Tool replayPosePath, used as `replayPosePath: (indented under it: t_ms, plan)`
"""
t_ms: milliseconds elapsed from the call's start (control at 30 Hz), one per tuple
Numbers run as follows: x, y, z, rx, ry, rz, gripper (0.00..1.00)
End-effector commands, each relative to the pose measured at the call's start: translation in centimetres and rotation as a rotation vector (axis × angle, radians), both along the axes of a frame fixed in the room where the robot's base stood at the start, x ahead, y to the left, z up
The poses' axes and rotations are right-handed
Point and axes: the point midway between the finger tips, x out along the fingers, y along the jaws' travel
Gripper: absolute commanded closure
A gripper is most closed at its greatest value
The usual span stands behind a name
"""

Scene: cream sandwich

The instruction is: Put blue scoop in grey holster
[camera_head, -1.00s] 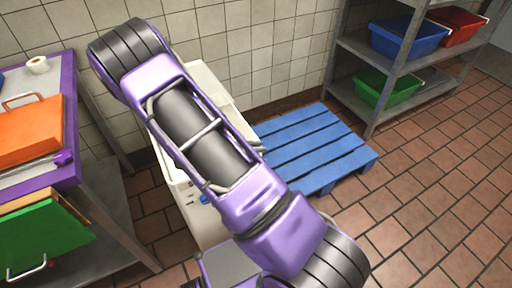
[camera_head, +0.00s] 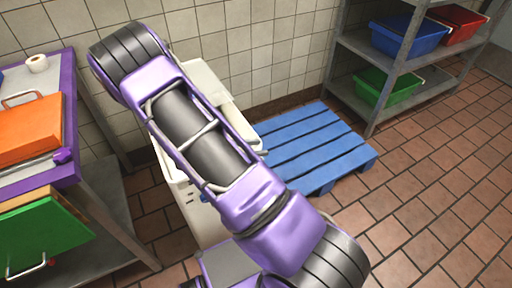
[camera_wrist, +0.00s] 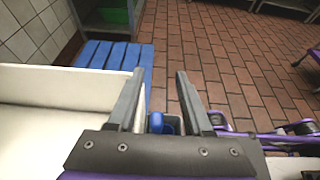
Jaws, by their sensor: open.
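The blue scoop (camera_wrist: 157,122) shows in the wrist view as a small blue piece low between my fingers, beside the white bin (camera_wrist: 60,100). Most of it is hidden by my gripper's mount. My gripper (camera_wrist: 160,76) is open, its two fingers apart with the scoop below and between them; I cannot tell whether they touch it. The grey holster cannot be made out, so whether the scoop sits in it is unclear. In the head view my arm covers the gripper and much of the white bin (camera_head: 189,193).
A blue pallet (camera_head: 315,145) lies right of the bin. A metal shelf (camera_head: 385,60) with blue, red and green tubs stands at the back right. A purple-edged table (camera_head: 69,120) with orange and green boards is at left. Tiled floor is clear at right.

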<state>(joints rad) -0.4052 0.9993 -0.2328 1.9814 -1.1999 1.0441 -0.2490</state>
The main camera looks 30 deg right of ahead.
Motion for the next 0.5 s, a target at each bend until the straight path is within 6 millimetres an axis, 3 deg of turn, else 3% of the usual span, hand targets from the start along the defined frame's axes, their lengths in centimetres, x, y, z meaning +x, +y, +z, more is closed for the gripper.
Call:
replayPosePath:
  t_ms: [200,500]
  plan:
    - [0.0,0.0,1.7,0.001,-0.001,0.000,0.50]
    - [-0.2,6.3,3.9,0.002,-0.001,0.004,0.50]
